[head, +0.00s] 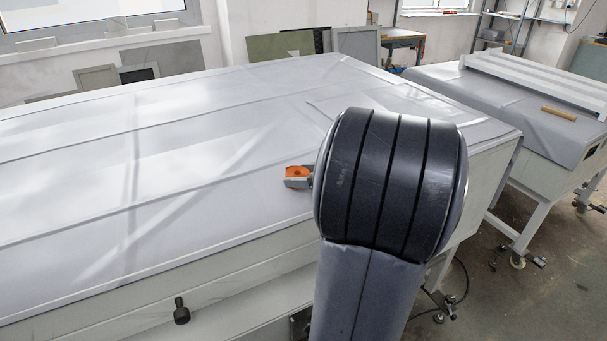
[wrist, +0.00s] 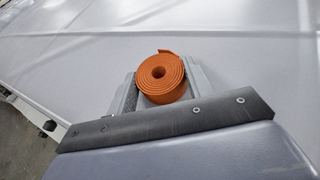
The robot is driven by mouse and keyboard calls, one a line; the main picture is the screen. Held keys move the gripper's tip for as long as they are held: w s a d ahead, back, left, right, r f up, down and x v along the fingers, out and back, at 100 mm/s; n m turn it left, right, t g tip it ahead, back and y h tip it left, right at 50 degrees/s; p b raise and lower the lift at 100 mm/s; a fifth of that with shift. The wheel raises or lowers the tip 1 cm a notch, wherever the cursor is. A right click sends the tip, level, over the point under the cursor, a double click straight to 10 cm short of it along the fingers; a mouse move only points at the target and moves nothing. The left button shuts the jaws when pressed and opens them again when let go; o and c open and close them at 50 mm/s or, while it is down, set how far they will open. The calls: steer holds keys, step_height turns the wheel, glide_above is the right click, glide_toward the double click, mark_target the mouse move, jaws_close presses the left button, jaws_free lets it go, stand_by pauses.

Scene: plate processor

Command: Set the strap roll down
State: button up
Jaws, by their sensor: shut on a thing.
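The strap roll is an orange coil with a dark hole in its middle. It shows in the wrist view (wrist: 161,78) between the two grey fingers of my gripper (wrist: 162,82), which is shut on it. In the head view the roll (head: 296,171) is a small orange patch by the grey fingers, left of my dark arm link. It is over the grey covered top of the large machine (head: 200,150), near its front edge. I cannot tell whether the roll touches the cover. Most of my gripper is hidden behind my arm in the head view.
The cover around the roll is clear, with low folds and seams. A black knob (head: 181,311) sticks out of the machine's front side. At right, a second covered table (head: 500,100) bears a wooden bar (head: 559,114). Panels (head: 281,46) lean at the back wall.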

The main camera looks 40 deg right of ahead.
steer(key=o, duration=1)
steer(key=shift+r, duration=0.25)
steer(key=v, duration=1.2)
steer(key=shift+f, duration=0.15)
